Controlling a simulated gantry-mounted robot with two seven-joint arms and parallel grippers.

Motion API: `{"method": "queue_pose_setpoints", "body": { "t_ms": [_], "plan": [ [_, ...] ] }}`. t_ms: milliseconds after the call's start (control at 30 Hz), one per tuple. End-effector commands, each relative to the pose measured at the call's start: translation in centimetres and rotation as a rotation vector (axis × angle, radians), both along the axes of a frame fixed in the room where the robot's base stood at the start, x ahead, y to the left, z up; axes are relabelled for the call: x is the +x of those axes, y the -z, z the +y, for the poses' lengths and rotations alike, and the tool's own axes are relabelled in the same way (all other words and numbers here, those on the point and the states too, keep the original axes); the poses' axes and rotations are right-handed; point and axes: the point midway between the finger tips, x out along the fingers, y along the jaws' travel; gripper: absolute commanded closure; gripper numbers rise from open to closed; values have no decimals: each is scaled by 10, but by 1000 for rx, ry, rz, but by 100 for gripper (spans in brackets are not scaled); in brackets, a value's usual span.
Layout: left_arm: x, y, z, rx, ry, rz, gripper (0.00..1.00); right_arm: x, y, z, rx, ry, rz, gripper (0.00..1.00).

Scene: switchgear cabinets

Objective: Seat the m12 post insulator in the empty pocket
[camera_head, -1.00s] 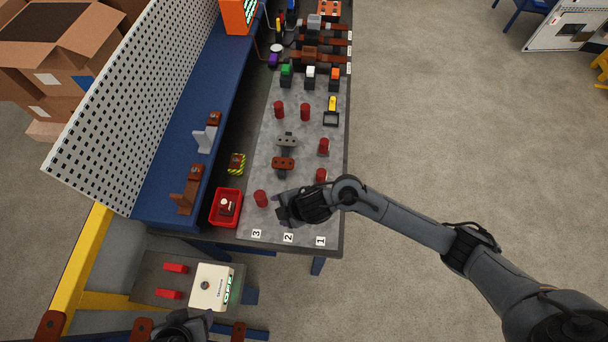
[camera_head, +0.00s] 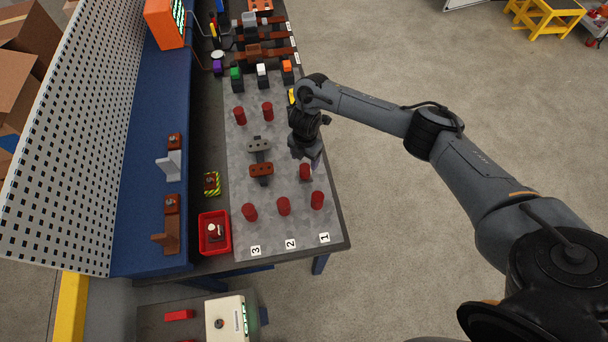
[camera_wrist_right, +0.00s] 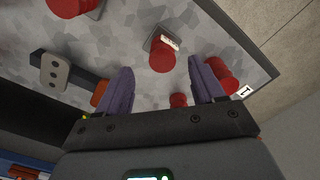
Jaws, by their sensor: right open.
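Several red cylindrical post insulators stand on the grey bench plate (camera_head: 275,240) in the head view. A front row has a left one (camera_head: 249,212), a middle one (camera_head: 283,206) and a right one (camera_head: 317,200). Another (camera_head: 305,172) stands behind the right one, and two more (camera_head: 239,116) (camera_head: 267,111) stand farther back. I cannot tell which is the m12. My right gripper (camera_head: 309,157) is open above the plate's right side. In the wrist view its fingers (camera_wrist_right: 161,70) are apart, with a red insulator (camera_wrist_right: 163,57) visible between them. No empty pocket shows clearly. My left gripper is out of view.
A red bin (camera_head: 203,248) with parts stands left of the plate. Grey and brown brackets (camera_head: 261,169) occupy the plate's middle. Green, white and orange blocks (camera_head: 262,75) stand at the back. The perforated panel (camera_head: 75,150) rises at left. Open floor lies right.

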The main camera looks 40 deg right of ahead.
Motion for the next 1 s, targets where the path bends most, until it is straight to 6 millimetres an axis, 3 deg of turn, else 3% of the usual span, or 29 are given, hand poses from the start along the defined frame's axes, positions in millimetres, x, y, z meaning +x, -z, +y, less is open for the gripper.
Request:
{"method": "queue_pose_setpoints", "body": {
  "t_ms": [367, 633, 967, 1000],
  "plan": [
    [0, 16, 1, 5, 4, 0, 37, -4, 31, 2, 2, 1, 3, 32],
    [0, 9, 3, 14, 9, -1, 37, -5, 58, 3, 1, 1, -1, 32],
    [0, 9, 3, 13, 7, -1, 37, -5, 63, 4, 1, -1, -2, 32],
    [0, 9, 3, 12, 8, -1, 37, -5, 62, 4, 1, -1, -2, 38]
  ]
}}
